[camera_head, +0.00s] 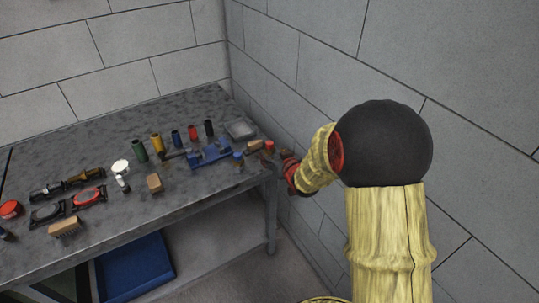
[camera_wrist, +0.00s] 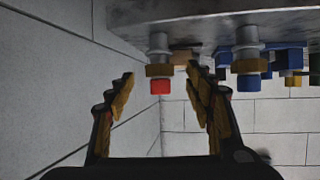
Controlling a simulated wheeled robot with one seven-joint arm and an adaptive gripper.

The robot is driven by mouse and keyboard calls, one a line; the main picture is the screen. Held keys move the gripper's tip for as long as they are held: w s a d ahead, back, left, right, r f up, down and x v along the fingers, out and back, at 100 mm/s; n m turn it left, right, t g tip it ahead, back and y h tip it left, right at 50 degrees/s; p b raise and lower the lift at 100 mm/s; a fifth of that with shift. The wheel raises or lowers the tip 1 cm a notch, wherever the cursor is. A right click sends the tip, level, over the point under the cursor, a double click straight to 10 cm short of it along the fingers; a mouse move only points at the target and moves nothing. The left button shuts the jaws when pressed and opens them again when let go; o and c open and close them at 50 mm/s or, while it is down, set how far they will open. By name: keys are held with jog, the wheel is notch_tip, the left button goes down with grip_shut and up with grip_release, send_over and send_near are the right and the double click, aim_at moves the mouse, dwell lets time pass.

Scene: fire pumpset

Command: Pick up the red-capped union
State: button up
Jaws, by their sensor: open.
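The red-capped union (camera_head: 269,147) stands near the right end of the grey workbench (camera_head: 110,222), close to the wall corner. In the wrist view, which shows the bench upside down, the union (camera_wrist: 159,62) has a grey body, a brass-coloured ring and a red cap. My gripper (camera_head: 284,160) is just to the right of the union at the bench end. In the wrist view my gripper (camera_wrist: 160,75) is open, with one finger on each side of the union in the picture. I see no contact, and nothing is held.
A blue-capped fitting (camera_wrist: 248,65) stands beside the union, also in the head view (camera_head: 238,159). A brown block (camera_head: 253,146), a blue vise-like tool (camera_head: 210,153) and a grey tray (camera_head: 241,130) are close by. The block wall (camera_head: 300,80) runs along the right side.

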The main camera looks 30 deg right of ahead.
aim_at(271, 151)
jog(key=b+x, duration=0.2)
jog(key=x, duration=0.2)
jog(key=shift+w+f, duration=0.15)
jog(key=shift+w, duration=0.1)
jog(key=shift+w+d+f, duration=0.15)
jog(key=shift+w, duration=0.45)
jog(key=shift+c, duration=1.3)
grip_shut()
